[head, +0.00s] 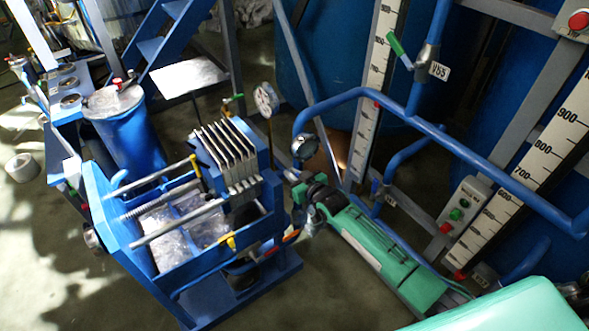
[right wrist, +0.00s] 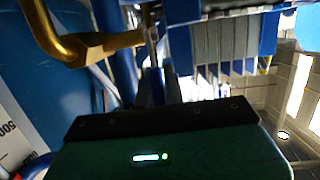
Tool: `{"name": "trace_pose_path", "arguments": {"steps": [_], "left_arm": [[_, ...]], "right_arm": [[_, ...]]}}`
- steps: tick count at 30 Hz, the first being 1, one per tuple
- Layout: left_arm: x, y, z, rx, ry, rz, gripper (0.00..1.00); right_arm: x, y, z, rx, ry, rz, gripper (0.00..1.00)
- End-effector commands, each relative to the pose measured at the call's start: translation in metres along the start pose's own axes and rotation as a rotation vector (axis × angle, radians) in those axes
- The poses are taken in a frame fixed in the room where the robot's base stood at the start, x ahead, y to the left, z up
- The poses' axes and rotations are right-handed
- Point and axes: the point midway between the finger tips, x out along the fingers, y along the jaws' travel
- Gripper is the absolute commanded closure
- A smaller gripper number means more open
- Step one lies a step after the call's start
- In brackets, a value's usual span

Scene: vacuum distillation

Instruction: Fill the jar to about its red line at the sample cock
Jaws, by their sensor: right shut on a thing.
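My right gripper (head: 305,200) reaches in from the lower right, beside the right end of the blue plate press (head: 240,170). In the right wrist view its dark fingers (right wrist: 158,92) are shut on a narrow thing, mostly hidden, that I cannot identify. A bent yellow-brass pipe or handle (right wrist: 95,45) shows just left of the fingers there. I cannot make out the jar, its red line or any liquid level. I cannot tell which fitting is the sample cock. My left gripper is not in view.
A round gauge (head: 304,146) and a blue pipe (head: 350,93) stand close behind my right gripper. Blue tanks with white scales (head: 362,135) fill the back. A button box (head: 463,207) is to the right. Bare floor (head: 330,290) lies in front.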

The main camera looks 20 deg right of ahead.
Motion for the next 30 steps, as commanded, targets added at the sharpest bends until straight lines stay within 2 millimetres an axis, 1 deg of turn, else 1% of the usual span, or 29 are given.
{"name": "trace_pose_path", "arguments": {"steps": [1,3,9,15,27,28,30], "left_arm": [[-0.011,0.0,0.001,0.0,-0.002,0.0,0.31],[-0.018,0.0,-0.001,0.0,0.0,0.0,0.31],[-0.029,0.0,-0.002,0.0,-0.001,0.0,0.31],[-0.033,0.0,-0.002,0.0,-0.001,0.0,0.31],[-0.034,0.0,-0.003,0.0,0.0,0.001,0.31],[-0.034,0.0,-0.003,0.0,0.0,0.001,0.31],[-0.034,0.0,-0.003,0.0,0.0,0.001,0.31]], "right_arm": [[0.0,0.001,-0.007,0.0,-0.026,0.0,1.0],[0.002,0.0,-0.005,0.0,-0.06,0.0,1.0],[0.006,0.001,-0.003,-0.001,-0.131,0.001,1.0],[0.008,0.0,-0.001,-0.001,-0.163,0.0,1.0],[0.009,0.0,0.0,-0.001,-0.169,0.0,1.0],[0.009,0.0,0.0,-0.001,-0.169,0.0,0.88],[0.009,0.0,0.0,0.0,-0.169,0.0,0.74]]}}
